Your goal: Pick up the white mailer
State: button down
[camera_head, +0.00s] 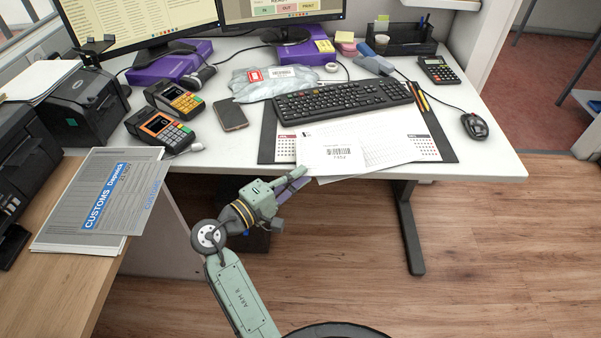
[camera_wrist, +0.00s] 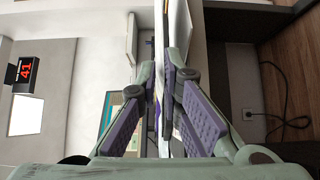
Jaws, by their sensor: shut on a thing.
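The white mailer (camera_head: 328,161) is a flat white piece with a barcode label, at the front edge of the desk in the head view. It covers part of the desk pad, and its near left corner is at my gripper (camera_head: 297,178). In the wrist view my gripper (camera_wrist: 164,80) has its purple-padded fingers closed on the thin mailer, seen nearly edge-on (camera_wrist: 180,32). I cannot tell whether the mailer is clear of the pad. The gripped corner is partly hidden by the fingers.
The desk pad (camera_head: 447,150) and keyboard (camera_head: 340,99) lie behind the mailer. A grey plastic bag (camera_head: 268,83), a phone (camera_head: 230,114) and card terminals (camera_head: 160,130) are to the left, a mouse (camera_head: 474,125) to the right. The floor in front is clear.

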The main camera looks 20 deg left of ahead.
jog(key=s+a+r+p, duration=0.2)
jog(key=s+a+p, duration=0.1)
jog(key=s, duration=0.2)
jog(key=s+a+r+p, duration=0.2)
jog(key=s+a+p, duration=0.1)
jog(key=s, duration=0.3)
jog(key=shift+s+r, duration=0.15)
jog(key=shift+r, duration=0.2)
